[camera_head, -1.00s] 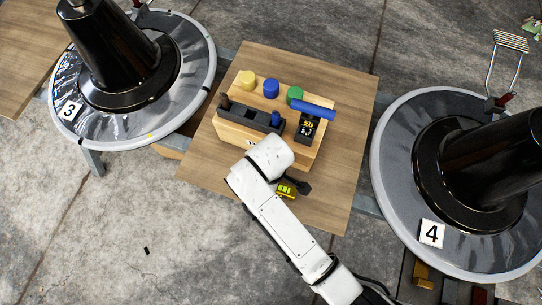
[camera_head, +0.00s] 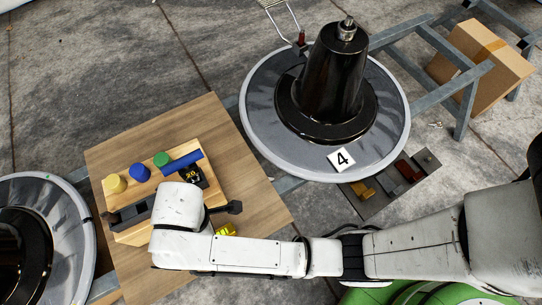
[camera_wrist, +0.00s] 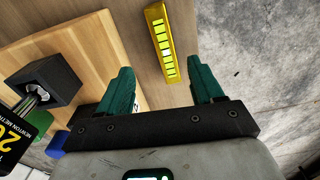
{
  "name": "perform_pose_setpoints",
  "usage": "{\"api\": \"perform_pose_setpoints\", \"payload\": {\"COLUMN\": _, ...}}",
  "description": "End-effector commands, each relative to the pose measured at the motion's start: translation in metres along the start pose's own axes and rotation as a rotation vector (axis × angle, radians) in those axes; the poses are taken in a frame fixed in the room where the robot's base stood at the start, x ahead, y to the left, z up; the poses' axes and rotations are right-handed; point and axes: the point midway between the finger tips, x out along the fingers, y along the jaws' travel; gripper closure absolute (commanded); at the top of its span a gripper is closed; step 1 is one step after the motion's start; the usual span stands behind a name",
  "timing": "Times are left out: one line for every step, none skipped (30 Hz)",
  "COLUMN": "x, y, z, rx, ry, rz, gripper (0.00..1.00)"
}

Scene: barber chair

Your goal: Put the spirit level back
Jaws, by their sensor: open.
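The spirit level, which I take to be the yellow bar with bright green-yellow windows (camera_wrist: 161,42), lies on the bare wood of the board beside the wooden block. In the head view only a small yellow part of it (camera_head: 227,229) shows beside my white wrist. My gripper (camera_wrist: 166,70) is open, with its two green fingers apart and nothing held. The near end of the bar shows between the fingertips in the wrist view; I cannot tell the height gap. In the head view the fingers are mostly hidden under my wrist.
The wooden block (camera_head: 206,178) carries yellow, blue and green knobs, a blue bar (camera_head: 182,162) and a black piece marked 20. The wooden board (camera_head: 110,160) has bare room behind it. Chair base 4 (camera_head: 272,130) stands to the right, another base at left.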

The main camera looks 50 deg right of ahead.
Motion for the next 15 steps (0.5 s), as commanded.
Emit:
{"api": "perform_pose_setpoints", "payload": {"x": 0.004, "y": 0.006, "z": 0.025, "rx": 0.087, "ry": 0.003, "rz": -0.003, "gripper": 0.34}}
{"api": "perform_pose_setpoints", "payload": {"x": 0.005, "y": 0.009, "z": 0.041, "rx": 0.150, "ry": 0.008, "rz": -0.004, "gripper": 0.34}}
{"api": "perform_pose_setpoints", "payload": {"x": 0.006, "y": 0.013, "z": 0.066, "rx": 0.248, "ry": 0.015, "rz": -0.003, "gripper": 0.34}}
{"api": "perform_pose_setpoints", "payload": {"x": 0.006, "y": 0.015, "z": 0.086, "rx": 0.326, "ry": 0.020, "rz": -0.001, "gripper": 0.34}}
{"api": "perform_pose_setpoints", "payload": {"x": 0.006, "y": 0.016, "z": 0.107, "rx": 0.409, "ry": 0.026, "rz": 0.002, "gripper": 0.34}}
{"api": "perform_pose_setpoints", "payload": {"x": 0.005, "y": 0.016, "z": 0.134, "rx": 0.519, "ry": 0.033, "rz": 0.007, "gripper": 0.34}}
{"api": "perform_pose_setpoints", "payload": {"x": 0.003, "y": 0.015, "z": 0.153, "rx": 0.599, "ry": 0.037, "rz": 0.012, "gripper": 0.34}}
{"api": "perform_pose_setpoints", "payload": {"x": 0.001, "y": 0.013, "z": 0.172, "rx": 0.676, "ry": 0.042, "rz": 0.017, "gripper": 0.34}}
{"api": "perform_pose_setpoints", "payload": {"x": -0.002, "y": 0.009, "z": 0.195, "rx": 0.772, "ry": 0.047, "rz": 0.025, "gripper": 0.34}}
{"api": "perform_pose_setpoints", "payload": {"x": -0.005, "y": 0.006, "z": 0.211, "rx": 0.840, "ry": 0.050, "rz": 0.032, "gripper": 0.34}}
{"api": "perform_pose_setpoints", "payload": {"x": -0.007, "y": 0.002, "z": 0.225, "rx": 0.902, "ry": 0.053, "rz": 0.038, "gripper": 0.34}}
{"api": "perform_pose_setpoints", "payload": {"x": -0.011, "y": -0.003, "z": 0.241, "rx": 0.974, "ry": 0.055, "rz": 0.046, "gripper": 0.34}}
{"api": "perform_pose_setpoints", "payload": {"x": -0.013, "y": -0.006, "z": 0.251, "rx": 1.023, "ry": 0.057, "rz": 0.052, "gripper": 0.34}}
{"api": "perform_pose_setpoints", "payload": {"x": -0.016, "y": -0.010, "z": 0.260, "rx": 1.063, "ry": 0.058, "rz": 0.057, "gripper": 0.34}}
{"api": "perform_pose_setpoints", "payload": {"x": -0.018, "y": -0.013, "z": 0.269, "rx": 1.105, "ry": 0.061, "rz": 0.063, "gripper": 0.34}}
